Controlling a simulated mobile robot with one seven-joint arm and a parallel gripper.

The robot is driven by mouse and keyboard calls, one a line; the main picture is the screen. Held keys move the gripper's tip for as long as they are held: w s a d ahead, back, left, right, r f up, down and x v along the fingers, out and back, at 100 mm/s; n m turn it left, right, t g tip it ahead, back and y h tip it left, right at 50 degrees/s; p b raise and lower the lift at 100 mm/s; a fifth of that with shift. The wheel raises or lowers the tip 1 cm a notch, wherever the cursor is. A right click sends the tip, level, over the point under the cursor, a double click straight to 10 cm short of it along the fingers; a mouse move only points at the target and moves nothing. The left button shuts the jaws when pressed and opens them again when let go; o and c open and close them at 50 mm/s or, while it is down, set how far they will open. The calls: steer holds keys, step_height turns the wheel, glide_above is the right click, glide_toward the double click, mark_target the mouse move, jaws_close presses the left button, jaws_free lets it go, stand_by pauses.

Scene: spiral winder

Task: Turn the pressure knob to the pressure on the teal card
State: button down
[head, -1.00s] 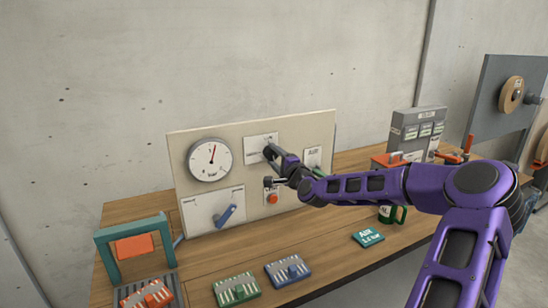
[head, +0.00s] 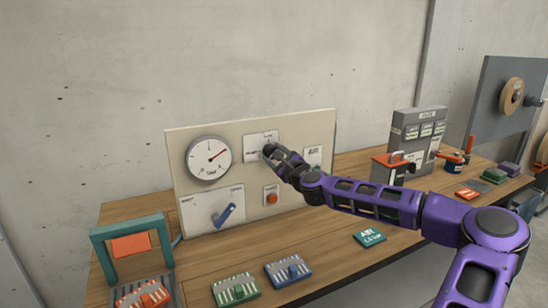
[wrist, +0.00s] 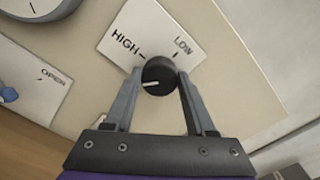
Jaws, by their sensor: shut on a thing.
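The pressure knob (wrist: 158,72) is a black round knob on a white plate marked HIGH and LOW (wrist: 150,32) in the wrist view. Its white mark points left in that view. My gripper (wrist: 158,80) is shut on the knob, one grey finger on each side. In the head view my gripper (head: 268,152) hides most of the knob.
A blue lever (head: 225,215) and a red button (head: 271,195) sit on the panel (head: 290,130) below the knob. Green (head: 236,289) and blue (head: 288,270) blocks lie in front. A grey box (head: 420,130) and a red-topped container (head: 391,168) stand to the right.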

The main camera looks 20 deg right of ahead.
steer(key=shift+m, duration=0.6)
steer(key=shift+c, duration=1.2)
jaws_free()
steer(key=s, duration=1.7)
steer(key=shift+s+d, duration=0.2)
steer(key=shift+d, duration=0.1)
